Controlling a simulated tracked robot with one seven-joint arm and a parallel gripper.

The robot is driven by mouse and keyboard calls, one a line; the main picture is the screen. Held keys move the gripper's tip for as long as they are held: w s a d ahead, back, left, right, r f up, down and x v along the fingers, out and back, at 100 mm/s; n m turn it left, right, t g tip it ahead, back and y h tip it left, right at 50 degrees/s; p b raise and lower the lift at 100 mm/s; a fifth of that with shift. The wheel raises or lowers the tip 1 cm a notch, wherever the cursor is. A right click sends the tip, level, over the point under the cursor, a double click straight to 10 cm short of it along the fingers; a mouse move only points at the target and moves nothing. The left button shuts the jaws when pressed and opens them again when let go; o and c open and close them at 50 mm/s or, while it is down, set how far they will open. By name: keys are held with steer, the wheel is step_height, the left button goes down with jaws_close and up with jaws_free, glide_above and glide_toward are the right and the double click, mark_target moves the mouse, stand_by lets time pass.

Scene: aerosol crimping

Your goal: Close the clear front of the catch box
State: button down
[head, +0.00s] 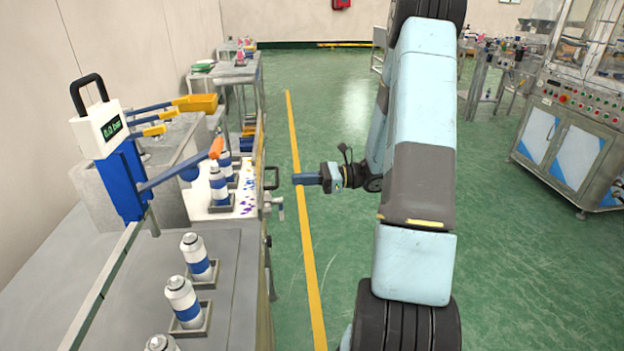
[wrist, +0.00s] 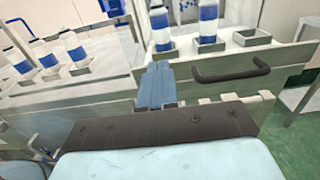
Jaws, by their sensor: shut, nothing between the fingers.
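The catch box front is a pale panel with a dark bar handle (wrist: 232,72) near its top, in the wrist view. The same handle (head: 271,178) stands at the bench's right edge in the head view. I cannot tell how far the panel is swung. My gripper (head: 298,179) has its blue fingers together and empty, just right of the handle, with a small gap in the picture. In the wrist view the shut fingers (wrist: 158,74) lie left of the handle, over the panel. Light hinge-like tabs show along the panel's lower edge.
A blue-and-white can (head: 219,187) stands on the purple-specked white floor behind the handle. More cans (head: 197,257) stand in square holders on the grey bench. A blue post with a gauge (head: 112,128) and orange-tipped lever rises at left. Green floor is free right of the bench.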

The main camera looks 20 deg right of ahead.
steer(key=x, duration=0.8)
steer(key=shift+a, duration=0.35)
steer(key=shift+w, duration=0.15)
